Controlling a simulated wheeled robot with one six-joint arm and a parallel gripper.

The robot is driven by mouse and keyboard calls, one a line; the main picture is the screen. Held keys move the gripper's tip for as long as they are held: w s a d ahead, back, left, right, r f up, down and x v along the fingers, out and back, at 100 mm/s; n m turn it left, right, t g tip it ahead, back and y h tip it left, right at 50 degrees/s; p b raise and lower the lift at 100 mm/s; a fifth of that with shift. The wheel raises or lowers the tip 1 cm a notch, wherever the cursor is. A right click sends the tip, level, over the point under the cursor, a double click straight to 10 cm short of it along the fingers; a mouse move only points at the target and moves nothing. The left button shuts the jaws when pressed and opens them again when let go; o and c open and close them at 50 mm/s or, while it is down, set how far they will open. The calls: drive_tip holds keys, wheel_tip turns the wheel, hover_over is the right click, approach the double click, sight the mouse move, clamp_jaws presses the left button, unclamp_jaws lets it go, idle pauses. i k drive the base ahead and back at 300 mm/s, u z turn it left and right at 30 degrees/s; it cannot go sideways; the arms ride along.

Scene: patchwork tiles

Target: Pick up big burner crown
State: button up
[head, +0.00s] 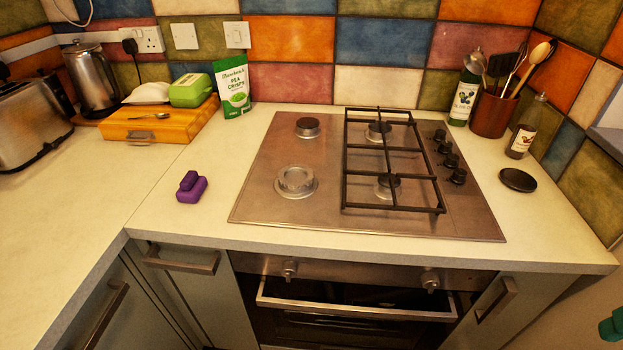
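The big burner crown appears to be the silver ring (296,179) at the front left of the steel hob (256,198). It sits on its burner base and has no black cap on it. No pan support stands over it. My gripper is not recognisable in the head view.
A black round disc (517,180) lies on the counter right of the hob. A black pan support (394,208) covers the hob's right burners. A purple object (190,187) lies on the left counter. The oven door (355,302) looks partly open. A green shape (612,328) at the right edge is unclear.

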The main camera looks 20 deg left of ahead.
sight(297, 177)
drive_tip(key=z, duration=0.1)
drive_tip(key=k, duration=0.2)
drive_tip(key=u, duration=0.75)
drive_tip(key=i, duration=0.8)
drive_tip(key=u, duration=0.7)
